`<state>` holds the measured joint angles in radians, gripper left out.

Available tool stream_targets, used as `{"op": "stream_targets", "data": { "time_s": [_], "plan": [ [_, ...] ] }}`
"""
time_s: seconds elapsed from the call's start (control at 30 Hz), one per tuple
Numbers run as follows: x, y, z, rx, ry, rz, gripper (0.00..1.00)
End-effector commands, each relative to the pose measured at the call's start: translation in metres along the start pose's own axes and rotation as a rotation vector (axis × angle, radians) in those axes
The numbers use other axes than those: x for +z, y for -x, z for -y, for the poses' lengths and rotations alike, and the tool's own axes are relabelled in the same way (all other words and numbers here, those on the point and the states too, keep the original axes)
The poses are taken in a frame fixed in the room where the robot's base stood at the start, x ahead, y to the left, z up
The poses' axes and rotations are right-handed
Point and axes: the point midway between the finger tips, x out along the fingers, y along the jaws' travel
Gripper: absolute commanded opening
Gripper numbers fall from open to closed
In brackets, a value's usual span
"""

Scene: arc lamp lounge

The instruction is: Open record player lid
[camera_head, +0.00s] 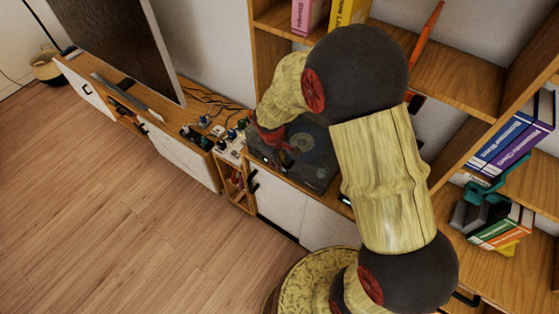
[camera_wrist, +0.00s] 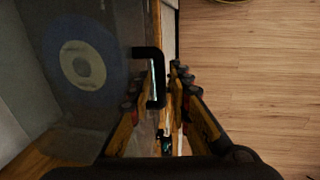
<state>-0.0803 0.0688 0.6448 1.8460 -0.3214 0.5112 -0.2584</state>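The record player (camera_head: 318,160) is a dark, flat box on the low cabinet in the head view, and its lid looks down. In the wrist view the smoky see-through lid (camera_wrist: 110,22) fills the left side, with a disc and pale ring showing beneath. A black bracket-shaped handle (camera_wrist: 157,88) sticks out from the lid's front edge. My gripper (camera_wrist: 163,78) has its two fingers apart, one on each side of the handle. I cannot tell whether the left finger touches it; a narrow gap shows on the right. In the head view my gripper (camera_head: 272,137) is at the player's left front, partly hidden.
Small knobbed gear and cables (camera_head: 228,140) sit left of the player. A television (camera_head: 115,40) stands farther left on the cabinet. Shelves with books (camera_head: 510,135) rise behind and right. Open wooden floor (camera_head: 110,210) lies in front.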

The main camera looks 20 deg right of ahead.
Motion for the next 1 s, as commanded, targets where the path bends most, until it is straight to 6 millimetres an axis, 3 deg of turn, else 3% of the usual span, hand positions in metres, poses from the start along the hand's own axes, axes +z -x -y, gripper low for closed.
{"op": "stream_targets", "data": {
  "time_s": [0.13, 0.47, 1.0],
  "plan": [
    [-0.0001, 0.0004, -0.0001, 0.000, 0.000, 0.000, 0.19],
    [-0.0001, 0.0006, -0.0001, 0.000, 0.000, 0.000, 0.00],
    [-0.0001, 0.0007, -0.0001, 0.000, 0.000, 0.000, 0.00]
  ]
}}
